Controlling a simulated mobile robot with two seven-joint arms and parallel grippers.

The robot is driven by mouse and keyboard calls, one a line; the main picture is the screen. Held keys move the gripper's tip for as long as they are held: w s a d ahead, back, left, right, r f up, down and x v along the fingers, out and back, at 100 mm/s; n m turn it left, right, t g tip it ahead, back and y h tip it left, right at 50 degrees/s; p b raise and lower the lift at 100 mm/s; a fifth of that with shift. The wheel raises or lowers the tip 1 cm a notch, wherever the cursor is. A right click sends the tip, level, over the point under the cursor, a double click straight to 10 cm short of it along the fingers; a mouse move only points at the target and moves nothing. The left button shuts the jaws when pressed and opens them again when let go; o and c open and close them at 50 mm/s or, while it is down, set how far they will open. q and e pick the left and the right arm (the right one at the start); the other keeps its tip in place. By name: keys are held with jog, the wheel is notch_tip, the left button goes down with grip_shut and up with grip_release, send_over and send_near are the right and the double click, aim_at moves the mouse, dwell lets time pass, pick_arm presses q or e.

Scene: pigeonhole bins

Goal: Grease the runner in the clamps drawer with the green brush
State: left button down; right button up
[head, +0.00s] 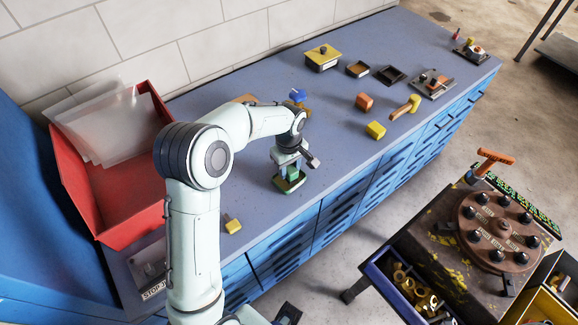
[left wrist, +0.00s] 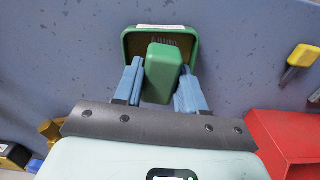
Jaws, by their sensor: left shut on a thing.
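My left gripper (head: 291,170) is over the near part of the blue worktop. Its two blue fingers, also in the left wrist view (left wrist: 160,90), are shut on an upright green block, which I take as the green brush's handle (left wrist: 164,65). Contact with the tray floor cannot be told. The drawer fronts (head: 280,252) below the worktop look shut. I cannot read which is the clamps drawer, and no runner shows. A dark part at the bottom edge may be my right gripper (head: 287,314).
A red bin (head: 128,208) with clear sheets stands at the left. Yellow and orange blocks, a hammer (head: 404,107) and small boxes lie farther right. A cart with a round turret (head: 497,230) and an open blue drawer (head: 378,278) stands across the aisle.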

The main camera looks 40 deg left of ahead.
pick_arm(q)
jog(key=shift+f+b, duration=0.55)
jog(key=shift+f, duration=0.45)
jog(key=c, duration=0.6)
grip_release()
jog(key=c, duration=0.3)
jog(key=shift+r, duration=0.15)
jog(key=c, duration=0.8)
jog(key=shift+c, duration=0.4)
